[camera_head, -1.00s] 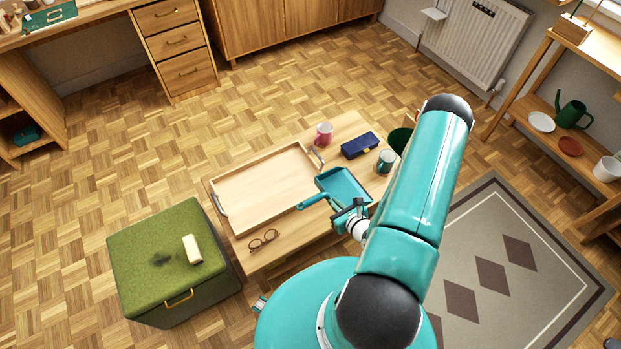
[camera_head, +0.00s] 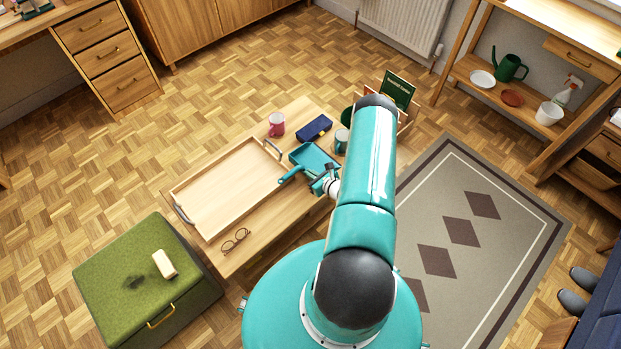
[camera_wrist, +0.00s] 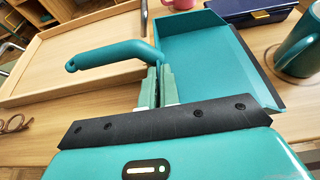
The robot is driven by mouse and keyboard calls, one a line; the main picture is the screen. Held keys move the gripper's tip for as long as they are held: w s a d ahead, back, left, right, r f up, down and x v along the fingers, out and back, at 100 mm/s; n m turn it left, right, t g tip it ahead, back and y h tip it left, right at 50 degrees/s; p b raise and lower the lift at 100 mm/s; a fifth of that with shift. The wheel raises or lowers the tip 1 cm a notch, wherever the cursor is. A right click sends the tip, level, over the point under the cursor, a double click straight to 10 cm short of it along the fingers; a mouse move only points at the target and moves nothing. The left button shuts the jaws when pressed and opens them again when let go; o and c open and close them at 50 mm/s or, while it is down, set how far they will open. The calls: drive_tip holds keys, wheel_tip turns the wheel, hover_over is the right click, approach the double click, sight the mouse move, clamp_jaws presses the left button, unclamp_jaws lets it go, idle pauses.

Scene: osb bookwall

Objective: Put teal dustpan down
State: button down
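The teal dustpan (camera_head: 316,156) is over the wooden coffee table (camera_head: 262,226), at the right end of the wooden tray. Its handle points left, with the end over the tray's edge. It also shows in the wrist view (camera_wrist: 215,62), pan to the right and handle to the left. My gripper (camera_wrist: 155,80) is shut on the dustpan where the handle meets the pan; it also shows in the head view (camera_head: 322,180). I cannot tell whether the pan touches the tabletop.
The tray (camera_head: 225,185) fills the table's middle. Glasses (camera_head: 236,240) lie at the front. A green ottoman (camera_head: 110,270) stands front left.

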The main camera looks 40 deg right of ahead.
drive_tip(key=shift+f, duration=1.5)
drive_tip(key=shift+f, duration=0.15)
drive_tip(key=c, duration=1.6)
unclamp_jaws()
drive_tip(key=shift+c, duration=0.2)
